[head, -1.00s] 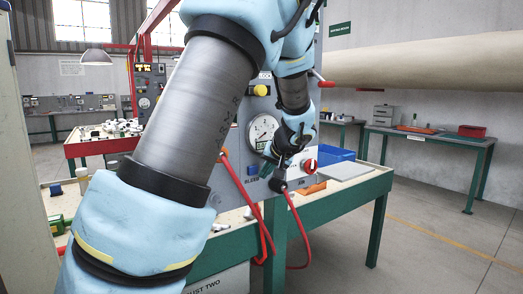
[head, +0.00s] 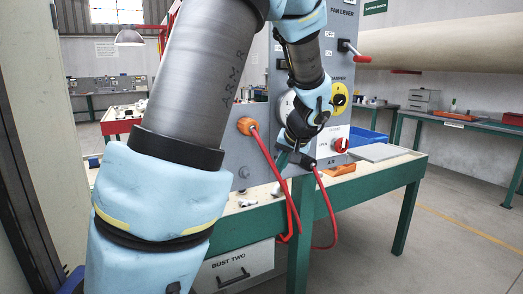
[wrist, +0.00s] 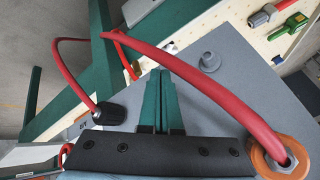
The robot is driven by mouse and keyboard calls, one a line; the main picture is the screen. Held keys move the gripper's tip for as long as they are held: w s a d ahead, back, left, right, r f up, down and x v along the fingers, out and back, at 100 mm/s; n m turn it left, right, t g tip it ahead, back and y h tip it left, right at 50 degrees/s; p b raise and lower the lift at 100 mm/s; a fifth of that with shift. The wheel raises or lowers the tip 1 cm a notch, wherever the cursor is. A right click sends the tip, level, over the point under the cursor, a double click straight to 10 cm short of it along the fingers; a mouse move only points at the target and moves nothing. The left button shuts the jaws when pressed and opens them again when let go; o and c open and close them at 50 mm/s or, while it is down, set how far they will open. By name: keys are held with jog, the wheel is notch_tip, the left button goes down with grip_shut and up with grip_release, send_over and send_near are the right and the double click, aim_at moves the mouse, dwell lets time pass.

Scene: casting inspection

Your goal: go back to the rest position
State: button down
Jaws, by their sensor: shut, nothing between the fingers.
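My gripper (head: 286,160) hangs in front of the grey control panel (head: 343,75), low down, beside the black hose plug (head: 306,162). In the wrist view its two green fingers (wrist: 158,95) lie side by side, shut and empty. That view shows the panel's grey face (wrist: 205,105) behind the fingers. The plug also shows there to the left of the fingers (wrist: 108,113), apart from them. My arm hides part of the panel, including most of the gauge.
A red hose (head: 268,155) loops from an orange fitting (head: 246,125) close to my gripper. A red knob (head: 340,145) and a yellow damper dial (head: 340,95) sit to the right. The green-edged bench (head: 390,180) stands below. The floor at right is clear.

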jog(key=s+a+f+n+g+h, duration=0.1)
jog(key=s+a+f+g, duration=0.1)
jog(key=s+a, duration=0.5)
jog(key=s+a+f+g+h, duration=0.2)
jog(key=s+a+f, duration=0.3)
jog(key=s+a, duration=0.3)
jog(key=s, duration=0.3)
jog(key=shift+a+f+n+g, duration=0.25)
jog(key=shift+n+g, duration=0.05)
jog(key=shift+n, duration=0.1)
